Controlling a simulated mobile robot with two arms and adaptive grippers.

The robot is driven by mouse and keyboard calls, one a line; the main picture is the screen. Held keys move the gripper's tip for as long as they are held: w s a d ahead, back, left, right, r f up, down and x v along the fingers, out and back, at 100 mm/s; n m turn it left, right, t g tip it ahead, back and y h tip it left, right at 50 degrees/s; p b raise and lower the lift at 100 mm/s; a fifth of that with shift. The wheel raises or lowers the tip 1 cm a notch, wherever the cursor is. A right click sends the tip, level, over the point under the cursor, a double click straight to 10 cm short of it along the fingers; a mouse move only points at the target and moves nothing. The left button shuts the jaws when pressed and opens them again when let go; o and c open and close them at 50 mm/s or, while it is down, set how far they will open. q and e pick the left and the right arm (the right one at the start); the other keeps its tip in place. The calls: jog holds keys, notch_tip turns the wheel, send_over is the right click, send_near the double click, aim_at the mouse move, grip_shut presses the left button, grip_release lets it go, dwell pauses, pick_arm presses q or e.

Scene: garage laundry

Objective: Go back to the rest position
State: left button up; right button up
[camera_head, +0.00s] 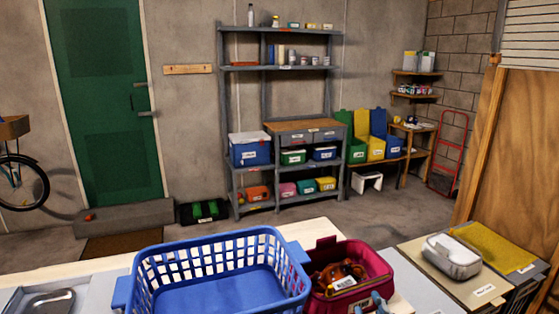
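Neither of my grippers shows in the head view, and no arm comes in from the left or the right. The task names no object. Nearest to me on the work surface stands an empty-looking blue laundry basket (215,245) with a slotted rim. Its near side is cut off by the bottom edge. A dark red bin (372,258) touches or nearly touches its right side and holds brown and orange items (338,275) with a white label.
A grey case (452,257) lies on a tan panel at the right. A metal tray (50,300) sits at the lower left. Beyond is open floor (300,215), a grey shelf unit (232,120), a green door (100,90) with a step, a red hand truck (447,150) and a wooden partition (480,145).

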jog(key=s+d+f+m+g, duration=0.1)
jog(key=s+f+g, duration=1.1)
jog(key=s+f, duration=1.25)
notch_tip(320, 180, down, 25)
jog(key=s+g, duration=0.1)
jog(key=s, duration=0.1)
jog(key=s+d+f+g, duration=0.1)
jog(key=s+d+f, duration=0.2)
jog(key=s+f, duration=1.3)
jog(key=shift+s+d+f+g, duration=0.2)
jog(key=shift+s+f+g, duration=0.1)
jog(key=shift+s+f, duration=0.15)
